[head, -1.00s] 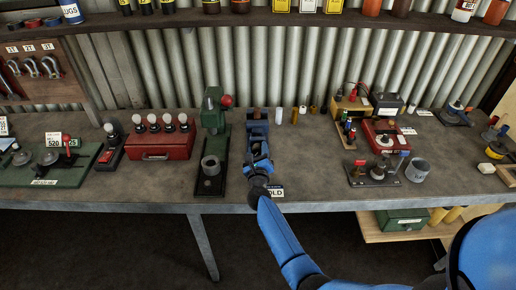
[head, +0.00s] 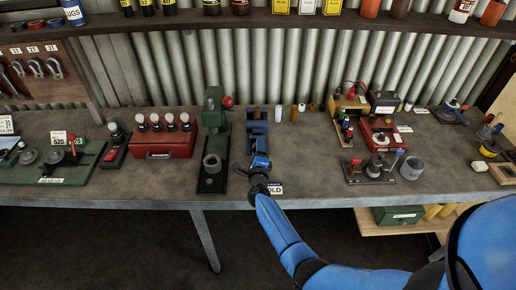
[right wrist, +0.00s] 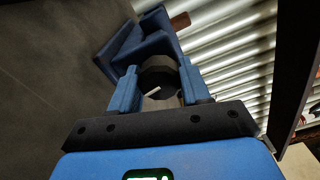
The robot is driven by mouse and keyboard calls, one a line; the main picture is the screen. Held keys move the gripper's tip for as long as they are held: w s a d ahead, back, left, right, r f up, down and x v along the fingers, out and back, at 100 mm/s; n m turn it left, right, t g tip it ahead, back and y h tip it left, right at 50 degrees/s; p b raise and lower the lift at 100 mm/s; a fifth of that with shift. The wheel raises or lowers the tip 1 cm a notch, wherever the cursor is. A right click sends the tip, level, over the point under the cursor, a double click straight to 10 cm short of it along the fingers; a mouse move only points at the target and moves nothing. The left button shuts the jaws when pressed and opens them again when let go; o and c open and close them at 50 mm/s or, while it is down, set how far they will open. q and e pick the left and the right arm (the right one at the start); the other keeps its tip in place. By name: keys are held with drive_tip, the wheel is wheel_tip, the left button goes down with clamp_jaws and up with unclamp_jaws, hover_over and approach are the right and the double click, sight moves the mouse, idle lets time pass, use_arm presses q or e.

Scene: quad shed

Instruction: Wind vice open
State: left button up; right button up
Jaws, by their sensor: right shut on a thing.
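The blue vice (head: 257,136) stands on the bench near the middle of the head view. It also shows beyond my fingers in the right wrist view (right wrist: 128,45). A brown block (head: 257,113) shows at its top. My right gripper (head: 260,162) is at the front end of the vice, near the bench's front edge. In the right wrist view its two blue fingers (right wrist: 160,78) stand on either side of a dark round part with a pale bar (right wrist: 151,92), which looks like the vice handle. It is shut on this. How far the jaws are apart is hard to see. My left gripper is not in view.
A green press (head: 214,125) stands close on the left of the vice. A red box (head: 165,143) is farther left. Small bottles (head: 302,113) stand behind on the right. A partly covered label (head: 275,188) is by my gripper. Bare bench lies right of the vice.

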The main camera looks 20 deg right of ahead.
drive_tip(key=shift+f+n, duration=0.1)
drive_tip(key=shift+n, duration=0.2)
drive_tip(key=o, duration=1.1)
drive_tip(key=shift+c, duration=0.2)
drive_tip(key=shift+s+a, duration=0.2)
drive_tip(key=shift+s, duration=0.35)
drive_tip(key=p+v, duration=0.1)
drive_tip(key=v, duration=0.8)
drive_tip(key=shift+s+p, duration=0.4)
